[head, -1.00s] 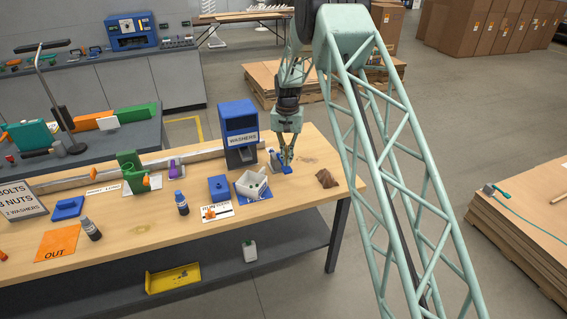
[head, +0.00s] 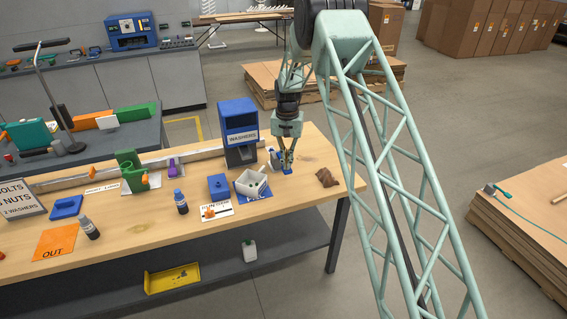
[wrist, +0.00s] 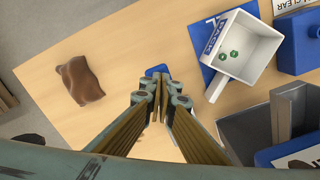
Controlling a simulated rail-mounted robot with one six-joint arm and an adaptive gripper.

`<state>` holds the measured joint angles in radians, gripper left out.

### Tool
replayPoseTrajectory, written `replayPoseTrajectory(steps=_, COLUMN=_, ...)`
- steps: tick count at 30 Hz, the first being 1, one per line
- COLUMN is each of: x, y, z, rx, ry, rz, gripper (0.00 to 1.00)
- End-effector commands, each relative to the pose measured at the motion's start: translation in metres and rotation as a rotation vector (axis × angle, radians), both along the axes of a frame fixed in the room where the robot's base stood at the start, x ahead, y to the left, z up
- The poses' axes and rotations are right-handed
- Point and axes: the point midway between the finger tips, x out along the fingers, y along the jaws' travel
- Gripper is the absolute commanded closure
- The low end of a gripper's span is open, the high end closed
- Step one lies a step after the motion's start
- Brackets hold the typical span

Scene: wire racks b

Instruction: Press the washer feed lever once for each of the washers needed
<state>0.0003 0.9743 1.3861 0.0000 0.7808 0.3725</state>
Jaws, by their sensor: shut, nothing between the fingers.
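The washer dispenser (head: 238,125) is a tall blue box labelled WASHERS on the wooden bench. The blue lever end (head: 287,171) shows at the bench's right part, right of the dispenser. My gripper (head: 286,168) is shut and points down at it; the wrist view shows the blue end (wrist: 158,70) just beyond the fingertips (wrist: 158,92). Whether they touch, and how far the lever is down, I cannot tell. A white tray marked PACK (wrist: 245,48) holds two small green pieces. A sign (head: 22,198) reads BOLTS, NUTS and 2 WASHERS, partly cut off.
A brown crumpled lump (head: 327,178) lies just right of my gripper. The white tray (head: 251,183) sits left of it, with a blue box (head: 218,187) and a bottle (head: 181,203) farther left. An orange OUT mat (head: 62,239) lies at the front left.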

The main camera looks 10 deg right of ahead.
Motion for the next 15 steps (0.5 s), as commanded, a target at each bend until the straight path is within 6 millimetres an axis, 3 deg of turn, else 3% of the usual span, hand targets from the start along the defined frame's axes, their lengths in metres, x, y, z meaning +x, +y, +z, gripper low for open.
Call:
replayPoseTrajectory(steps=7, x=0.0, y=0.0, z=-0.015, rx=0.0, ry=0.001, rz=0.0, gripper=1.0)
replayPoseTrajectory(steps=15, x=0.0, y=0.0, z=-0.017, rx=0.0, ry=0.001, rz=0.0, gripper=1.0)
